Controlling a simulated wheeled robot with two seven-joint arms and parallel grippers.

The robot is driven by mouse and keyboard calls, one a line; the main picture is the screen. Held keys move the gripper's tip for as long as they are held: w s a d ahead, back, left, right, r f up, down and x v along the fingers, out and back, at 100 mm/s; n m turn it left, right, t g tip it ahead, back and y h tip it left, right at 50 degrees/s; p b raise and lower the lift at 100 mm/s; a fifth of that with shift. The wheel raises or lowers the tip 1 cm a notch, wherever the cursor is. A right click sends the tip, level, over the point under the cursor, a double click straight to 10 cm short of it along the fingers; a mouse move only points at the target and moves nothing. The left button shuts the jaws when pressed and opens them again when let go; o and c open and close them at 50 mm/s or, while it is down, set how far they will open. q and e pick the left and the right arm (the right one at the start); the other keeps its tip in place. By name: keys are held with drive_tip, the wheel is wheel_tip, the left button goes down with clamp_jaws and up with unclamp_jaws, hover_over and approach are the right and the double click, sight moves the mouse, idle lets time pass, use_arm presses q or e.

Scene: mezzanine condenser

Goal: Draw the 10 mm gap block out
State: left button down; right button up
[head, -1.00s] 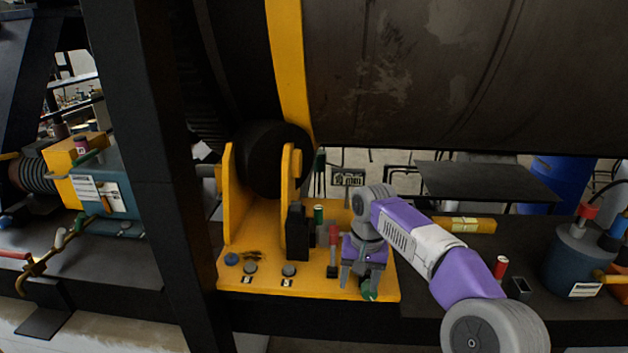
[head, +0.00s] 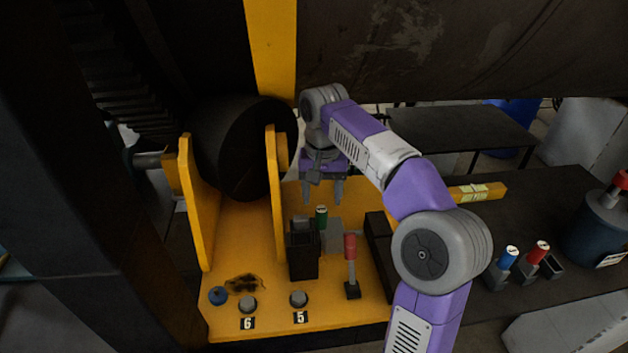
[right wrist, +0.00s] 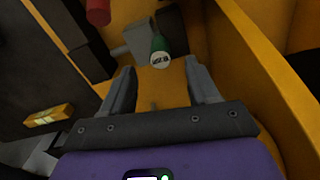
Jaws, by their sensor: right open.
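A green-handled block (head: 321,217) stands on the yellow base plate, beside a black block (head: 303,252). I take it for the 10 mm gap block, but its label is too small to read. In the right wrist view the green handle (right wrist: 160,45) shows its pale labelled end, just beyond the fingertips and roughly centred between them. My right gripper (head: 322,198) points down, open and empty, above the green handle and apart from it. It also shows in the right wrist view (right wrist: 160,72). The handle's lower part is partly hidden. My left gripper is not in view.
A red-handled lever (head: 350,262) stands on the plate, right of the black block. Yellow upright brackets (head: 275,195) flank the black roller (head: 235,150) at left. Blue and red handles (head: 508,257) stand in holders at right. The large dark drum (head: 420,50) hangs above.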

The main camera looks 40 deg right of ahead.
sight(322, 209)
wheel_tip(322, 209, down, 4)
drive_tip(key=shift+s+f+b, duration=0.1)
drive_tip(key=shift+f+b, duration=0.05)
drive_tip(key=shift+b, duration=0.15)
drive_tip(key=shift+f, duration=0.75)
drive_tip(key=shift+c, duration=0.2)
clamp_jaws()
drive_tip(key=shift+r, duration=0.15)
drive_tip(key=shift+r+p, duration=2.4)
drive_tip(key=shift+p, duration=0.05)
drive_tip(key=shift+r, duration=1.2)
